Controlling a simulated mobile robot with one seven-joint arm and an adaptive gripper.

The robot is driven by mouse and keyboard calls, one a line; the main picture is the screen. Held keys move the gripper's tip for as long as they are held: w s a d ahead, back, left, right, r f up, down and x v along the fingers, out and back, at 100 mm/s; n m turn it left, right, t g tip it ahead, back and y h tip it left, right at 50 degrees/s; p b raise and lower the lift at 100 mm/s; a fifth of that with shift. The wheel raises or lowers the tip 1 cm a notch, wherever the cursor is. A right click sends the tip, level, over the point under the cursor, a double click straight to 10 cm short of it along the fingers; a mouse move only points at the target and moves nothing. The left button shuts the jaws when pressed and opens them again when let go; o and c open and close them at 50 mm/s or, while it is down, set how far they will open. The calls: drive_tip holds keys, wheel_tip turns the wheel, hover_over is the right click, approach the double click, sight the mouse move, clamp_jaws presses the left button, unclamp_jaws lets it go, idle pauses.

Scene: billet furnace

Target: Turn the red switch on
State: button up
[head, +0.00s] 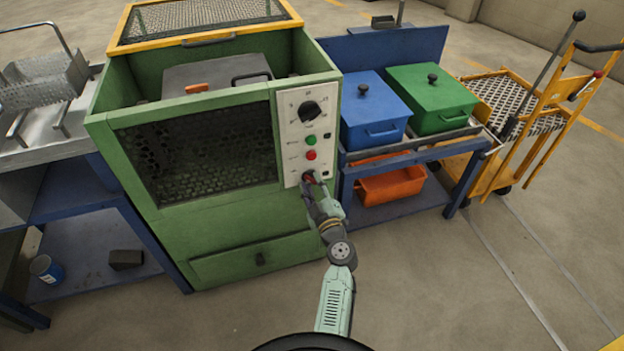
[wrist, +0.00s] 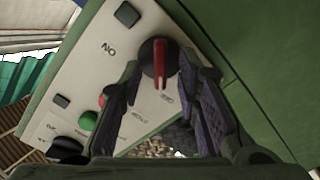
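The red switch (wrist: 160,62) is a red lever on a dark round base, set in the cream control panel (wrist: 92,62) in the wrist view. Its lever points down in that picture, away from the upside-down ON mark and along the panel's edge. In the head view the switch (head: 308,177) shows low on the panel, partly hidden by my gripper (head: 313,187). In the wrist view my gripper (wrist: 170,92) is open. One finger is on each side of the lever, with visible gaps; whether either fingertip touches the round base I cannot tell.
The panel belongs to the green furnace (head: 240,245). A red button (head: 311,155), a green button (head: 310,140) and a black dial (head: 309,112) sit above the switch. A blue bench (head: 408,150) with bins stands close to the right. The floor in front is clear.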

drive_tip(key=shift+w+a, duration=0.15)
drive_tip(key=shift+w, duration=0.2)
drive_tip(key=shift+c, duration=0.4)
clamp_jaws()
